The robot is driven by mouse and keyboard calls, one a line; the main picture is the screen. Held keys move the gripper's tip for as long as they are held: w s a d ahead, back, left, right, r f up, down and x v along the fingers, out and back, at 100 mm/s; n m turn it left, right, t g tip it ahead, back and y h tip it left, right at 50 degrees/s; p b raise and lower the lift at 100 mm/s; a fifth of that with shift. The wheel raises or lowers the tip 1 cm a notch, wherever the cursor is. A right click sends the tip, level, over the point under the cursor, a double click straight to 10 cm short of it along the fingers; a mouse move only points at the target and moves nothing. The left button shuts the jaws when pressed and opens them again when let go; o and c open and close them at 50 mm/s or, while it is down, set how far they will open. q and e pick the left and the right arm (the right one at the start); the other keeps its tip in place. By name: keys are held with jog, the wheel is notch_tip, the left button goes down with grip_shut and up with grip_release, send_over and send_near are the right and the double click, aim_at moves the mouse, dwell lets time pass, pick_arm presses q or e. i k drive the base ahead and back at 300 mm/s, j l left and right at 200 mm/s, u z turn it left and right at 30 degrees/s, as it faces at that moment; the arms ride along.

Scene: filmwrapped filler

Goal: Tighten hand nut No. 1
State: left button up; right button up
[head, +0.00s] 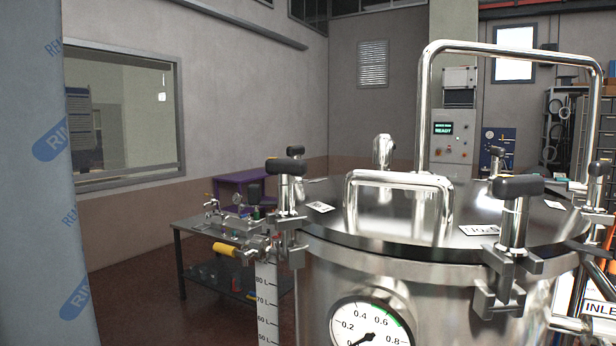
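A steel vessel (440,285) with a shiny round lid (330,228) fills the right half of the head view. Several hand nuts with black T-shaped handles stand upright around the lid's rim. One is at the front left (286,167), one at the front right (518,187), and others sit farther back, such as one at the back right (497,152). White tags, one by the left nut (320,207) and one by the front right nut (479,230), lie on the lid. I cannot read which is No. 1. Neither gripper shows.
A steel handle (400,178) and a tall bent pipe (424,110) rise over the lid. A pressure gauge (368,328) is on the vessel's front. A grey wrapped column (40,180) stands at the left. A low table (205,232) with fittings stands behind, with open floor before it.

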aim_at(286, 169)
jog(key=k+j+z, duration=0.6)
jog(key=z, duration=0.2)
jog(key=k, duration=0.1)
